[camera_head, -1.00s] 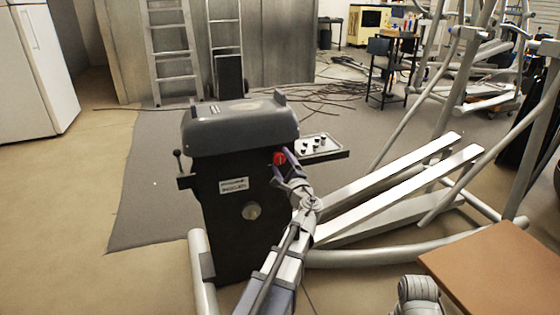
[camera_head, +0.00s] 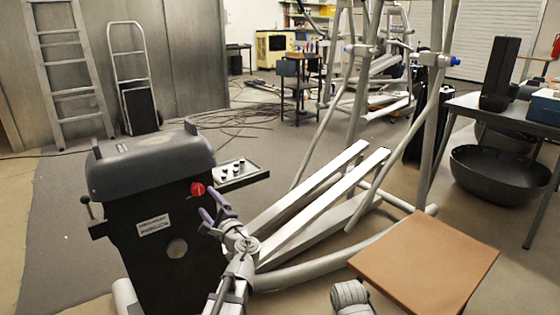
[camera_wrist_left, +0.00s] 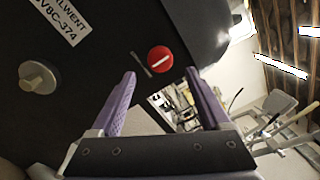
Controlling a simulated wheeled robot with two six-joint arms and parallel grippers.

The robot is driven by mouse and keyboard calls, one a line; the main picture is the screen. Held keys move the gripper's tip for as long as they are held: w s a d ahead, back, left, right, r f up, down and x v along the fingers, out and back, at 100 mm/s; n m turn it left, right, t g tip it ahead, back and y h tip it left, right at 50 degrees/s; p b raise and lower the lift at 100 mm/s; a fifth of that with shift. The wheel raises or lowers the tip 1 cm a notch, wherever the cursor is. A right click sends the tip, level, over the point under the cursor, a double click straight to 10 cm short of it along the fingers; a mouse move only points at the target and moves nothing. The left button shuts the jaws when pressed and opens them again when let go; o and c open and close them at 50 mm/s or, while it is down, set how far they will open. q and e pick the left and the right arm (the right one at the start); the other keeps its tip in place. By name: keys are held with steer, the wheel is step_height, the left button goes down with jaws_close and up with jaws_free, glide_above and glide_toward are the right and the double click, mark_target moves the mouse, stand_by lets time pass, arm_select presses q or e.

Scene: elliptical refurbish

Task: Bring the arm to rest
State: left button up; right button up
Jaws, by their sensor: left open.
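My left arm comes up from the bottom of the head view. Its gripper (camera_head: 213,204) is open and empty, with purple fingers apart, just right of and below the red knob (camera_head: 197,189) on the dark machine housing (camera_head: 150,175). In the left wrist view the open fingers (camera_wrist_left: 160,76) point toward the housing. The red knob (camera_wrist_left: 160,59), with a white bar on it, shows beyond and between the fingertips, apart from them. My right gripper is not in view.
White foot rails (camera_head: 320,200) and grey frame tubes of the elliptical machine stand right of my arm. A brown board (camera_head: 425,265) lies at the lower right. A small tray with black knobs (camera_head: 235,172) juts from the housing. A table (camera_head: 490,110) and black basin (camera_head: 505,173) stand at right.

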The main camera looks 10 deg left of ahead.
arm_select(q)
steer(key=s+d+f+n+g+h+p, duration=0.3)
steer(key=s+d+f+g+h, duration=0.15)
steer(key=s+d, duration=0.4)
steer(key=s+d+f+n+g+h+p, duration=0.35)
steer(key=s+d+f, duration=0.2)
steer(key=d, duration=0.65)
steer(key=s+d+f+n+g+h+p, duration=0.3)
steer(key=s+d+f+g+h, duration=0.15)
steer(key=s+d, duration=0.45)
step_height(320, 180, up, 38)
steer(key=d+p, duration=0.1)
steer(key=p, duration=3.6)
steer(key=shift+w+d+h+p, duration=0.2)
steer(key=shift+d+h+p, duration=0.1)
steer(key=shift+d+h, duration=0.1)
steer(key=shift+a, duration=0.1)
